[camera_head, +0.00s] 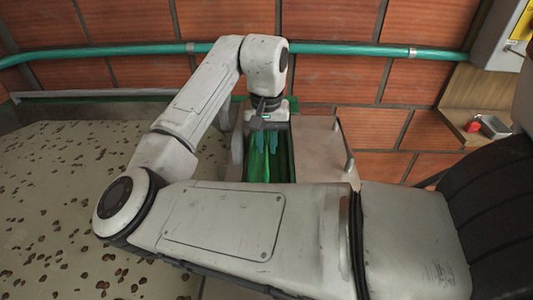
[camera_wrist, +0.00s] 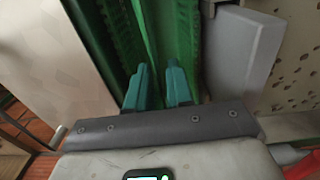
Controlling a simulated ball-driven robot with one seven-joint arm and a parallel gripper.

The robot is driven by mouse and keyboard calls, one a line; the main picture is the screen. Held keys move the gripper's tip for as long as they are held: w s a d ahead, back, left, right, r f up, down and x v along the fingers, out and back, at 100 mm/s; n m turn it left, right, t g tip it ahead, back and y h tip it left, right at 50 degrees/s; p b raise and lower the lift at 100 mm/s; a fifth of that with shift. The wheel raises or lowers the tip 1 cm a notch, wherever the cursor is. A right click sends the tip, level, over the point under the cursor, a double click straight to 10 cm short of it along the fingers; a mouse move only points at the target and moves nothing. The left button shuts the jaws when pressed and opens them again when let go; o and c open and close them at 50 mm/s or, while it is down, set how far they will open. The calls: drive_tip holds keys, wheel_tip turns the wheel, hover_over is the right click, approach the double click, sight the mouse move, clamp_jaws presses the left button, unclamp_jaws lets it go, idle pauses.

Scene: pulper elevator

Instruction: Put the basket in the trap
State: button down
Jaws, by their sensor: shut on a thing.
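The green basket (camera_head: 266,168) shows in the head view inside a grey-rimmed opening, which looks like the trap (camera_head: 293,125). Its lower part is hidden behind my arm. In the wrist view the basket's green ribbed sides (camera_wrist: 178,30) run away from the camera. My gripper (camera_head: 265,143) points down into the opening. Its two teal fingers (camera_wrist: 158,80) are shut on a thin green edge between them, which looks like part of the basket. How deep the basket sits, and whether it touches the bottom, I cannot tell.
A speckled beige surface (camera_head: 50,200) spreads on the left, and a pale flat panel (camera_head: 318,150) stands right of the opening. A teal pipe (camera_head: 350,50) crosses the brick wall behind. A wooden shelf (camera_head: 460,120) with a small red item (camera_head: 472,126) is at the right.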

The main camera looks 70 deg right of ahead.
drive_tip(key=shift+f, duration=1.95)
drive_tip(key=shift+f, duration=0.1)
drive_tip(key=c, duration=1)
unclamp_jaws()
wheel_tip(320, 180, up, 12)
drive_tip(key=shift+r, duration=0.15)
